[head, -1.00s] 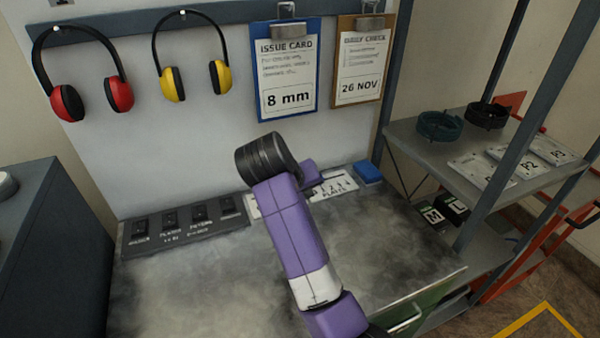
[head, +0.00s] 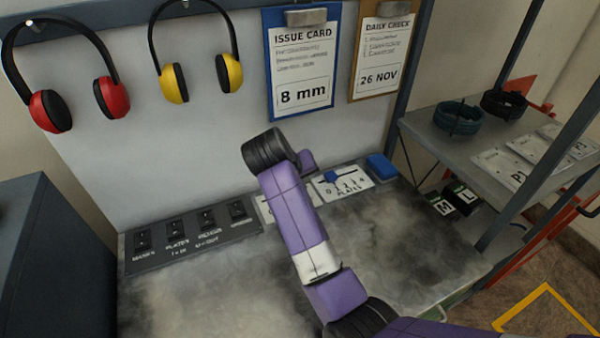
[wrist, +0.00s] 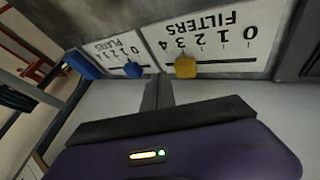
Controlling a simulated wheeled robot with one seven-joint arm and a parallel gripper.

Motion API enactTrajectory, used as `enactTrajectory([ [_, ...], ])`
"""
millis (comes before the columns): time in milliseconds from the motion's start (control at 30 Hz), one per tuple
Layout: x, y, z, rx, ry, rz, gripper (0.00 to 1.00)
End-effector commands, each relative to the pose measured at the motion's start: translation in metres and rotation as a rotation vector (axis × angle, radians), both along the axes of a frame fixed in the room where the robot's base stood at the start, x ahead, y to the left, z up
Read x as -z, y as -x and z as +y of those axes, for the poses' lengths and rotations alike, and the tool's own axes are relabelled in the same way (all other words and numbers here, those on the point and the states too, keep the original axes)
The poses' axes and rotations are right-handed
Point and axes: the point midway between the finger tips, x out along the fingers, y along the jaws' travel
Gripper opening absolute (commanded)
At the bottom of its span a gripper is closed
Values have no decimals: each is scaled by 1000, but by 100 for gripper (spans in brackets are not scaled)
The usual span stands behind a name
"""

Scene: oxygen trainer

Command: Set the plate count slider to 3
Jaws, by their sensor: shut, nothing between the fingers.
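The white PLATES panel (head: 354,188) lies at the back of the bench, with a blue slider knob (head: 331,177) near the low-number end of its scale; I cannot read its exact mark. In the wrist view, upside down, the panel and its blue knob (wrist: 134,69) are left of the FILTERS panel (wrist: 215,35), whose yellow knob (wrist: 185,68) is near 3. My gripper (wrist: 158,88) is shut and empty, its tips short of the panels and between the two knobs in the picture. In the head view my arm hides the fingertips and part of the FILTERS panel (head: 272,208).
A blue block (head: 382,166) sits right of the PLATES panel. A dark switch strip (head: 190,238) is to the left. The issue card (head: 302,60) on the back wall reads 8 mm. The grey bench top (head: 220,295) is mostly clear. Metal shelves stand at right.

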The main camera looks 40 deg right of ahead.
Motion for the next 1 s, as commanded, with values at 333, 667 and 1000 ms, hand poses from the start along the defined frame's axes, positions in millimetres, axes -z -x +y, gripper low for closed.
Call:
enactTrajectory([
  [333, 27, -1, -43, 3, -1, -2, 0],
  [667, 29, 3, -59, 0, -1, -2, 0],
  [1000, 28, 4, -64, 2, -2, -1, 0],
])
